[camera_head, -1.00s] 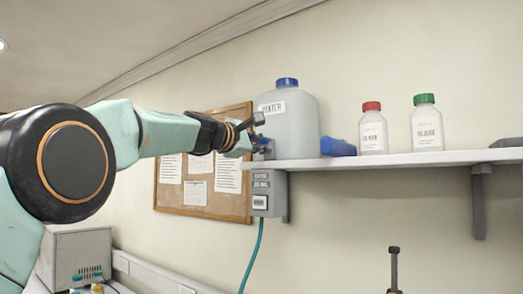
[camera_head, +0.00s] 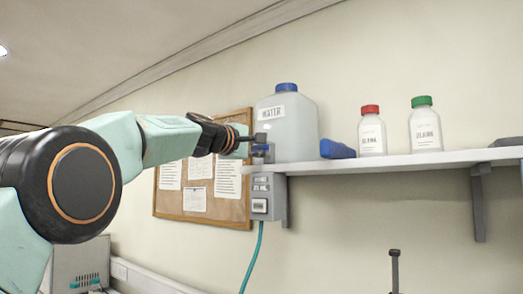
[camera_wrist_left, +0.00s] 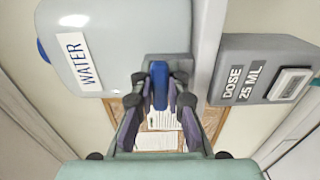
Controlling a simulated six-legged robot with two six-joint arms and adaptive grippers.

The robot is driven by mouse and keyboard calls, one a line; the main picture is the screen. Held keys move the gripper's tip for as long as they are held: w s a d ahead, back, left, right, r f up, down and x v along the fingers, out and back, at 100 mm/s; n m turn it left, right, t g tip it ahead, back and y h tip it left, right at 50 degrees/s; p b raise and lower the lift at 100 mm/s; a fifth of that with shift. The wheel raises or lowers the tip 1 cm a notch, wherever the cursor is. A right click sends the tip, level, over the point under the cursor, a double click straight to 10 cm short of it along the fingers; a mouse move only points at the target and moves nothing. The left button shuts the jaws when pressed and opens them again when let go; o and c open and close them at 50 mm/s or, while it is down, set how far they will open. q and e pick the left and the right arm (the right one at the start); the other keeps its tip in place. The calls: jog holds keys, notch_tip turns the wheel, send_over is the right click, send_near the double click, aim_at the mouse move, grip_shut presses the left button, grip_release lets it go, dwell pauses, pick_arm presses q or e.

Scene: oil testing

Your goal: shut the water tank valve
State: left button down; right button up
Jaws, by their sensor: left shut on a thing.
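The water tank (camera_head: 290,130) is a translucent white jug with a blue cap and a WATER label, standing on the left end of the wall shelf. In the left wrist view the tank (camera_wrist_left: 120,35) is at upper left. Its blue valve handle (camera_wrist_left: 159,78) sits on a grey valve body (camera_wrist_left: 168,65) beside the tank. My left gripper (camera_wrist_left: 159,100) is shut on the blue handle, with a finger on each side of it. In the head view my left gripper (camera_head: 250,143) reaches the valve from the left and partly hides it. My right gripper is not in view.
A grey dose box (camera_head: 263,197) marked 25 ML hangs below the shelf (camera_head: 400,163), with a teal hose (camera_head: 252,255) under it. A blue object (camera_head: 337,149), a red-capped bottle (camera_head: 372,135) and a green-capped bottle (camera_head: 425,130) stand to the right. A corkboard (camera_head: 200,215) hangs behind.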

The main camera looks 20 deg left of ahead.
pick_arm(q)
jog(key=shift+d+f, duration=0.15)
jog(key=shift+f, duration=0.1)
jog(key=c, duration=1.7)
grip_release()
jog(key=o, duration=0.4)
jog(key=shift+s+r, duration=0.25)
jog(key=shift+w+f, duration=0.1)
jog(key=shift+w, duration=0.1)
jog(key=shift+s+a, duration=0.35)
jog(key=shift+s, duration=0.2)
jog(key=v, duration=1.1)
jog(key=shift+s+d, duration=0.1)
jog(key=shift+d, duration=0.05)
jog(key=shift+w, duration=0.2)
jog(key=shift+s, duration=0.15)
